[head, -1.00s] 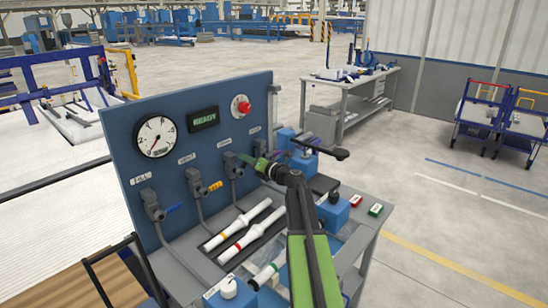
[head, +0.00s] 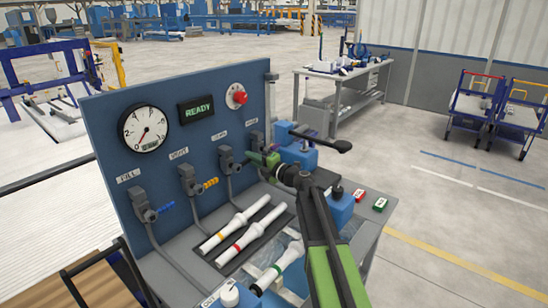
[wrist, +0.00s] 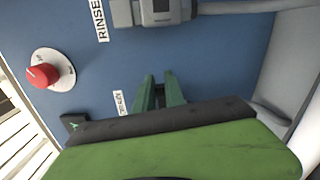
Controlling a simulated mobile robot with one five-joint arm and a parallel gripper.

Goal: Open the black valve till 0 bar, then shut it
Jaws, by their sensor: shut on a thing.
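My gripper (head: 262,158) is at the right end of the blue panel, in front of the rightmost valve (head: 255,137), whose handle is largely hidden by the gripper. In the wrist view the green fingers (wrist: 160,90) are closed about a dark piece (wrist: 160,95), which looks like the black valve handle. The valve body behind them is hidden. The round gauge (head: 143,129) has its needle toward the lower left, near the 0 end; the exact reading is too small to tell.
The display (head: 197,111) reads READY. A red knob (head: 239,97) is above the valves. A blue-handled valve (head: 145,208) and a yellow-handled valve (head: 192,182) are to the left. White tubes (head: 240,235) lie on the bench below. Blue fixtures (head: 298,155) stand close on the right.

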